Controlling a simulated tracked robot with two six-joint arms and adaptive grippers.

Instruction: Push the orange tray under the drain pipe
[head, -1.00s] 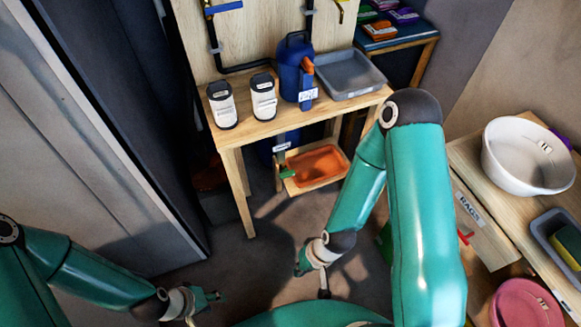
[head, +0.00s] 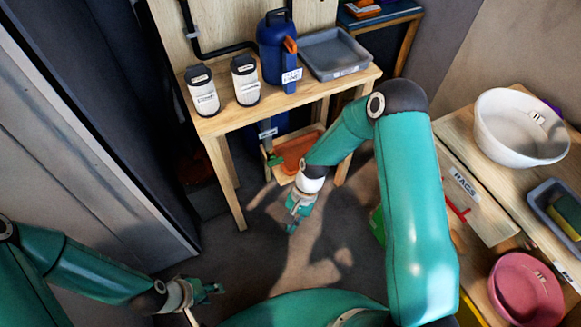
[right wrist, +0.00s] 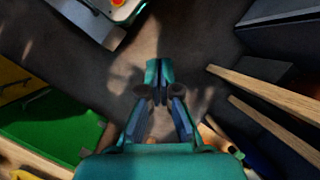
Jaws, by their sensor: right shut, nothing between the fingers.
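The orange tray (head: 296,150) sits low under the wooden workbench, on a small wooden shelf or frame (head: 284,179). My right forearm covers part of it. A pipe with a white label (head: 268,133) and a green end (head: 274,159) comes down at the tray's left side; I cannot tell whether the tray is under its mouth. My right gripper (head: 293,226) is in front of the bench, apart from the tray and pointing down. In the right wrist view its fingers (right wrist: 158,72) are shut and empty. My left gripper (head: 214,290) is low at left, far from the tray; its opening is unclear.
Bench legs (head: 224,183) stand left of the tray, and also show in the right wrist view (right wrist: 270,95). White bottles (head: 202,92), a blue jug (head: 278,55) and a grey tray (head: 335,53) stand on the bench. A green object (right wrist: 50,125) lies left. Floor before the bench is clear.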

